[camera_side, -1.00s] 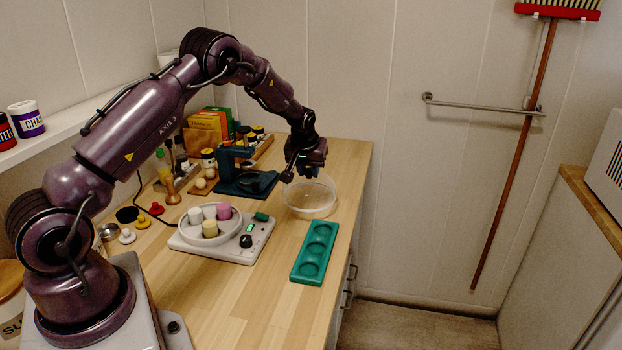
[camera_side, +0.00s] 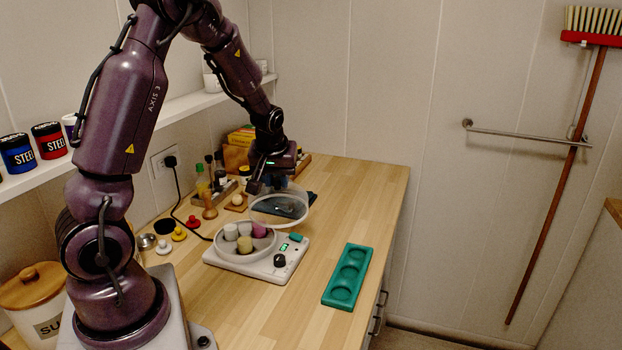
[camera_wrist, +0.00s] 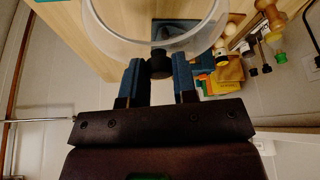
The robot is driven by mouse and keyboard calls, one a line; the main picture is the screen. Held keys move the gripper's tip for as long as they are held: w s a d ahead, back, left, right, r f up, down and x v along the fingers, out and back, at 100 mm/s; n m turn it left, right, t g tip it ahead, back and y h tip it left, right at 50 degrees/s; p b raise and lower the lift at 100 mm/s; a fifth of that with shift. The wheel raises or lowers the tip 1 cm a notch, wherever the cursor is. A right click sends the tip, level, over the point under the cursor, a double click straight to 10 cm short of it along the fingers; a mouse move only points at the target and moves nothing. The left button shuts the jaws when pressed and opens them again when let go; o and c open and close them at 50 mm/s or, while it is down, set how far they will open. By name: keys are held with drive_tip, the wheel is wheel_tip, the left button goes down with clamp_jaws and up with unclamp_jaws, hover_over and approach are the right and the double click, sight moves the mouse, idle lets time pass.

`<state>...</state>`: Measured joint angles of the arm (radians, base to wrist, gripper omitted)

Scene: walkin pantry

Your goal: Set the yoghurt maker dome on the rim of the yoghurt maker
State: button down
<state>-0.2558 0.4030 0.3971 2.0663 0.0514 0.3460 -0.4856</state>
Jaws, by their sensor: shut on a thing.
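The yoghurt maker (camera_side: 246,265) is a pale, flat base with a dial and a green display. Its round, raised rim (camera_side: 226,256) surrounds several small jars, white, yellowish and pink. The clear yoghurt maker dome (camera_side: 297,216) hangs in the air behind and to the right of the rim in the side view, open side down, looking slightly tilted. My gripper (camera_side: 273,186) is shut on the dome's dark knob. The wrist view shows the blue fingers (camera_wrist: 159,72) on either side of the knob (camera_wrist: 159,63), with the clear dome wall (camera_wrist: 110,38) beyond.
A green tray with round hollows (camera_side: 348,276) lies at the right front of the counter. Bottles and boxes (camera_side: 240,137) fill the back.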

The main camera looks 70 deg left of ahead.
drive_tip(key=s+a+n+g, duration=0.1)
drive_tip(key=s+a+n, duration=0.25)
drive_tip(key=s, duration=0.45)
wheel_tip(320, 180, down, 7)
drive_tip(key=shift+y, duration=0.3)
drive_tip(key=shift+w+f, duration=0.1)
drive_tip(key=shift+f, duration=0.4)
idle(1.9)
drive_tip(key=shift+c, duration=1.7)
unclamp_jaws()
wheel_tip(320, 180, up, 7)
